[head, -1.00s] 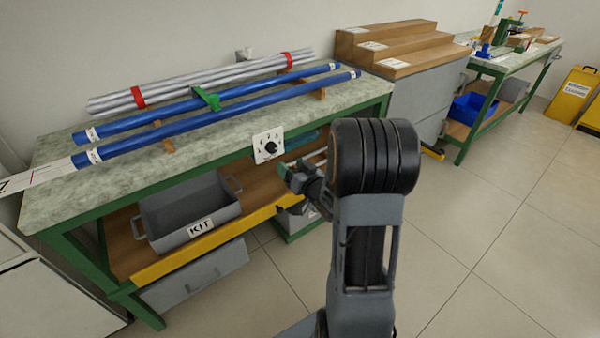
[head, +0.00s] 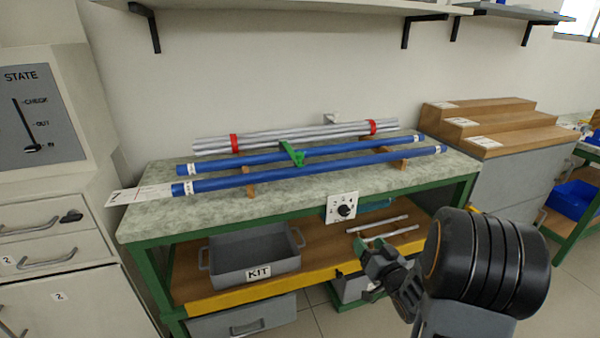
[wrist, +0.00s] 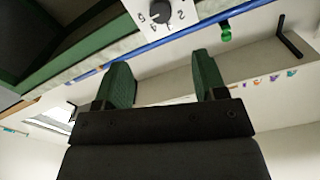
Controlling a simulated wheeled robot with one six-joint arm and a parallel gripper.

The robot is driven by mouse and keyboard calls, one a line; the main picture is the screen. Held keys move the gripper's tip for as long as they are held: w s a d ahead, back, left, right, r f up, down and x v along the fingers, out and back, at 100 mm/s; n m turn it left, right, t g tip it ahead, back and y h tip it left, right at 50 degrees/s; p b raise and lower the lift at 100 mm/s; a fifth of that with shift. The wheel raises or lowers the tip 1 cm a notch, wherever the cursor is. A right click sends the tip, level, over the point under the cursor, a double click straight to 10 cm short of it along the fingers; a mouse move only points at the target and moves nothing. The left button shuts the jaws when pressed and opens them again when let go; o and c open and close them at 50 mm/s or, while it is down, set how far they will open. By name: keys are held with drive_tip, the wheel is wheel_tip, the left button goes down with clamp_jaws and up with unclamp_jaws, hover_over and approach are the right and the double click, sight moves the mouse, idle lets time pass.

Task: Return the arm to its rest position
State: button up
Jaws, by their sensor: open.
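My gripper (head: 372,256) shows in the head view in front of the workbench, near its lower shelf, with my dark arm behind it at the lower right. In the wrist view my gripper (wrist: 164,82) has two green fingers standing apart with nothing between them. Beyond the fingers are the bench's green edge and the dial plate (wrist: 160,14). Part of my arm is cut off by the lower edge of the head view.
Two blue rods (head: 310,171) and a red-banded grey bundle (head: 300,136) lie on the bench top (head: 240,207). A KIT bin (head: 232,263) and two thin light rods (head: 390,231) are on the lower shelf. Stepped wooden blocks (head: 495,125) stand right. Cabinets (head: 40,230) stand left.

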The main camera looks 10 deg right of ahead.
drive_tip(key=s+a+r+g+h+p, duration=0.1)
drive_tip(key=a+r+g+h+p, duration=0.15)
drive_tip(key=r+p, duration=0.5)
drive_tip(key=a+r+g+h+p, duration=0.1)
drive_tip(key=r+g+h+p, duration=0.1)
drive_tip(key=r+g+p, duration=0.35)
drive_tip(key=s+a+r+n+g+y+p, duration=0.1)
drive_tip(key=s+a+r+g+p, duration=0.2)
drive_tip(key=s+a+r+p, duration=0.2)
drive_tip(key=s+a+r+g+y+p, duration=0.1)
drive_tip(key=s+a+r+g+p, duration=0.2)
drive_tip(key=s+r, duration=0.6)
drive_tip(key=a+r+p, duration=0.1)
drive_tip(key=a+p, duration=0.1)
drive_tip(key=p, duration=0.1)
drive_tip(key=shift+s+r+n, duration=0.3)
drive_tip(key=shift+s+n, duration=0.05)
drive_tip(key=shift+n, duration=0.05)
drive_tip(key=shift+a, duration=0.1)
